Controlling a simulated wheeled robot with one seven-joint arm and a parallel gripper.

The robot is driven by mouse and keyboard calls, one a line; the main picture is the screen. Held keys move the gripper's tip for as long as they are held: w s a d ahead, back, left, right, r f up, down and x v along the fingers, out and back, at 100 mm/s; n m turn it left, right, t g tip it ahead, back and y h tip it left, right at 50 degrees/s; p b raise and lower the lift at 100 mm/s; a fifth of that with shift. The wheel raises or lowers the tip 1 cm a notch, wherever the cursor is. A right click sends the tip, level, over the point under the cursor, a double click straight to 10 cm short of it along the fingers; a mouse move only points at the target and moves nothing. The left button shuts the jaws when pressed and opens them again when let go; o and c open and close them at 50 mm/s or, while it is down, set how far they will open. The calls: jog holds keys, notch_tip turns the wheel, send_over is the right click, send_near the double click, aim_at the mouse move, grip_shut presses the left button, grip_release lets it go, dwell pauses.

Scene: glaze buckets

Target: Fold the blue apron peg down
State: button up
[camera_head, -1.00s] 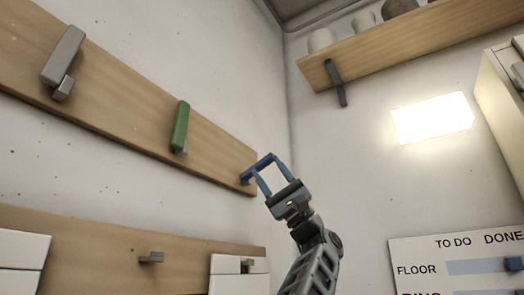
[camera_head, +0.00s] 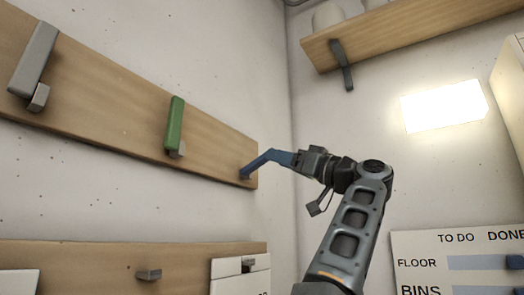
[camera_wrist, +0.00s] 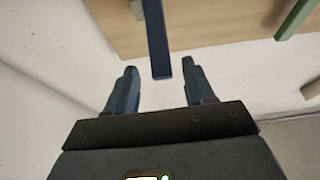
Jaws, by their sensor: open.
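The blue apron peg (camera_head: 258,165) is at the right end of the upper wooden board (camera_head: 215,142). It slants up and out from the board toward my gripper (camera_head: 276,154). In the wrist view the peg (camera_wrist: 157,38) is a dark blue bar, its free end between the two fingertips in the picture. My gripper (camera_wrist: 159,66) is open, with a visible gap on each side of the bar. In the head view the blue fingers are seen edge-on and overlap the peg's outer end, so contact is unclear.
A green peg (camera_head: 175,122) and a grey peg (camera_head: 34,55) stand upright on the same board. A lower board (camera_head: 190,258) has small hooks. A shelf (camera_head: 400,35) with a dark bracket and a bright lamp (camera_head: 445,105) are on the right wall. A chart (camera_head: 420,265) hangs below.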

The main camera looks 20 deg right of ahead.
aim_at(259, 162)
jog(key=p+x, duration=0.1)
jog(key=x, duration=0.4)
jog(key=shift+a+r+p, duration=0.1)
jog(key=shift+r+p, duration=0.1)
jog(key=shift+p, duration=0.2)
jog(key=shift+w+a+r, duration=0.1)
jog(key=shift+w+a, duration=0.25)
jog(key=shift+w, duration=0.25)
jog(key=shift+c, duration=0.4)
grip_shut()
